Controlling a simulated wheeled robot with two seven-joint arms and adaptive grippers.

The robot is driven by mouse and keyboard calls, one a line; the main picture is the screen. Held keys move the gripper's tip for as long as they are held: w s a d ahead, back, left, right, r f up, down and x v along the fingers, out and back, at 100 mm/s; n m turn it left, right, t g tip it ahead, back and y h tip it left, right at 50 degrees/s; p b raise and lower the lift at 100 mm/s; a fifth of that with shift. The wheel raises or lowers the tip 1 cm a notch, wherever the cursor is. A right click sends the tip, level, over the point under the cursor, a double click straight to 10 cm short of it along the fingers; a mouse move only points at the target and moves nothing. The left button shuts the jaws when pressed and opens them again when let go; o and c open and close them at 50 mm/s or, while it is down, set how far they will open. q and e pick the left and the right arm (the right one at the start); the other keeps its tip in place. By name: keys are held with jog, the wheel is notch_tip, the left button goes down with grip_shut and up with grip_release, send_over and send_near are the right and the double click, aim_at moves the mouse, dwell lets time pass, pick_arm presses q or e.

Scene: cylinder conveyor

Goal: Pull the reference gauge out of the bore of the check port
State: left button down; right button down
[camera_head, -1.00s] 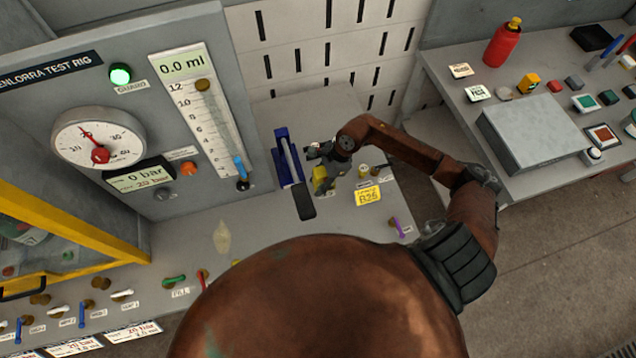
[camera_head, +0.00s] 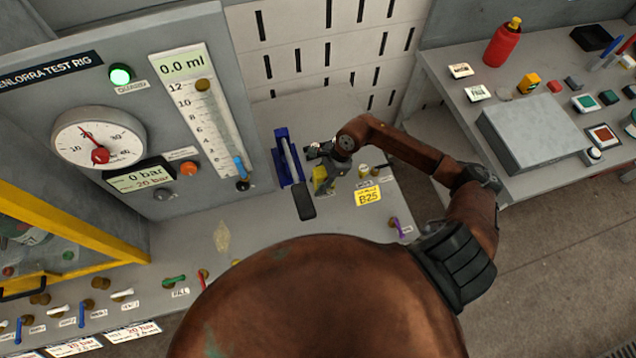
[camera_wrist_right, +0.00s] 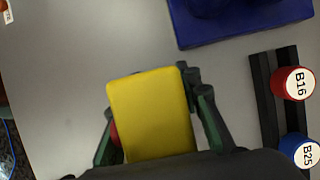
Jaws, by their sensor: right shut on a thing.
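My right gripper (camera_head: 326,180) reaches down over the bench beside the blue hand-lever device. In the right wrist view its fingers (camera_wrist_right: 153,125) are shut on a yellow block (camera_wrist_right: 152,115), one on each side. The yellow block also shows under the gripper in the head view (camera_head: 319,177). I cannot tell whether the block is the reference gauge or part of the check port. The bore is not visible. A little red shows behind the block's left edge in the wrist view. My left gripper is not in view.
The blue device (camera_head: 281,160) stands just left of the gripper, with a dark-ended lever (camera_head: 305,203). A dark rack (camera_wrist_right: 263,95) holds a red B16 cap (camera_wrist_right: 292,83) and a blue B25 cap (camera_wrist_right: 300,150). A yellow B25 card (camera_head: 368,196) lies at right.

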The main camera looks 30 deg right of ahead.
aim_at(315, 173)
jog(key=shift+r, duration=0.4)
jog(key=shift+r, duration=0.25)
jog(key=shift+r, duration=0.1)
jog(key=shift+r+p, duration=0.3)
jog(key=shift+r, duration=0.1)
jog(key=shift+r, duration=0.15)
jog(key=shift+r, duration=0.3)
jog(key=shift+r, duration=0.15)
jog(key=shift+r+p, duration=1.95)
jog(key=shift+r, duration=1.65)
